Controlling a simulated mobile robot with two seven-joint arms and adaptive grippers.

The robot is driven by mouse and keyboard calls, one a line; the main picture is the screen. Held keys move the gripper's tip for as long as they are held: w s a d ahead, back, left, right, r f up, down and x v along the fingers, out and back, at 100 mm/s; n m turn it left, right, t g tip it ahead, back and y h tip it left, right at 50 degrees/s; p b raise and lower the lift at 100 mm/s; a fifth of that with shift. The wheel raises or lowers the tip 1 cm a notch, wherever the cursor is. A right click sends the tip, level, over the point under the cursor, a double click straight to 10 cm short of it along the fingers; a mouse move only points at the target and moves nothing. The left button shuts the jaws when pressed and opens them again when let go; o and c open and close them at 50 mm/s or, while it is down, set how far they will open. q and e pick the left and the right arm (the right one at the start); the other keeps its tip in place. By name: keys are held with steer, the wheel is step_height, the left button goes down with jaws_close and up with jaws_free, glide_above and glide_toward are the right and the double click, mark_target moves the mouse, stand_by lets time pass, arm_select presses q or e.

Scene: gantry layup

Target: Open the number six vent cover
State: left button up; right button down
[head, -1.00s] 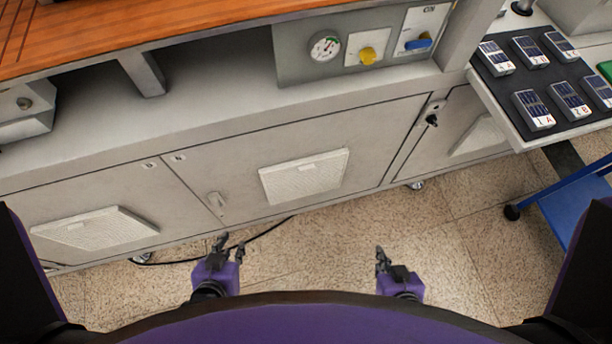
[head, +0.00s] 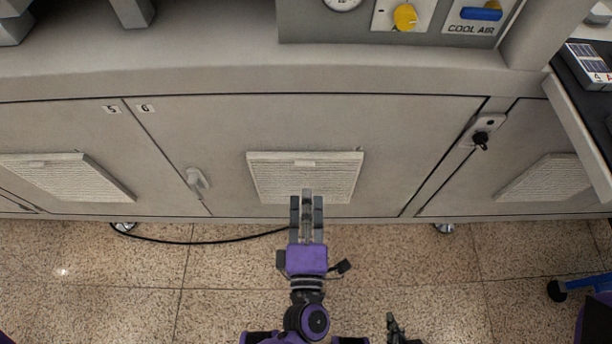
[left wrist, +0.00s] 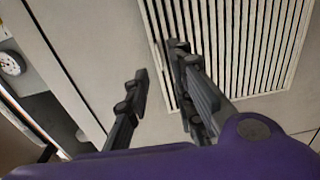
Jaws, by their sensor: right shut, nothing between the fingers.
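My right gripper (head: 393,322) is low at the bottom edge, shut and empty.
The number five panel's vent (head: 70,175) is to the left and another vent (head: 545,178) to the right. A latch handle (head: 197,180) and a keyed lock (head: 482,132) flank the panel. A black cable (head: 200,242) lies on the floor. A blue cart (head: 590,283) is at right.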

mark_target(304, 166)
arm_select(q)
steer(key=w, duration=0.8)
steer(key=shift+a, duration=0.25)
steer(key=shift+r, duration=0.1)
jaws_close()
